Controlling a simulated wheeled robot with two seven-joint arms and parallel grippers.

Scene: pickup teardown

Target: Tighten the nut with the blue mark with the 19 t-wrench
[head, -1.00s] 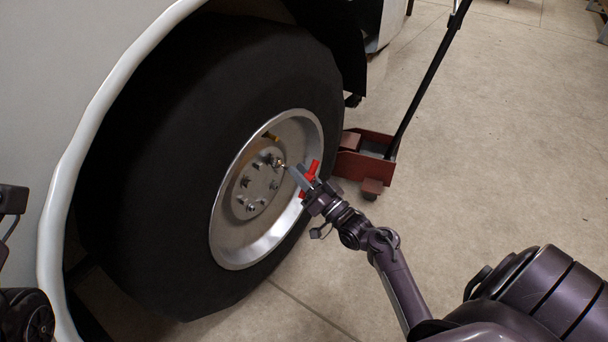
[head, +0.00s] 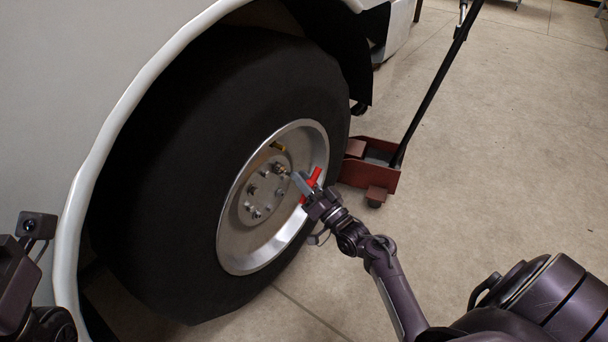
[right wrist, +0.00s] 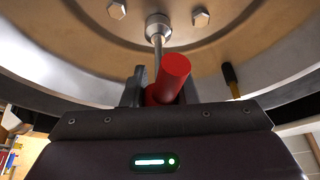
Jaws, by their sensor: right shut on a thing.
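My right gripper (head: 307,194) is shut on the red-handled T-wrench (head: 314,177) in front of the wheel hub. In the right wrist view, the wrench's red handle (right wrist: 172,72) sits between the fingers. Its thin metal shaft runs up to a round socket (right wrist: 158,26) at the hub face. The socket appears to be over a nut, which it hides. Bare hub nuts (right wrist: 201,17) show beside it, one more at its left (right wrist: 116,9). I see no blue mark. Part of my left arm's end (head: 22,280) shows at the left edge; its fingers are unclear.
The big black tire (head: 165,190) with its silver rim (head: 240,262) stands under the white fender (head: 72,235). A yellow and black piece (right wrist: 230,80) sticks out near the hub. A red floor jack (head: 378,178) with a long black handle stands right of the wheel. Floor at right is open.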

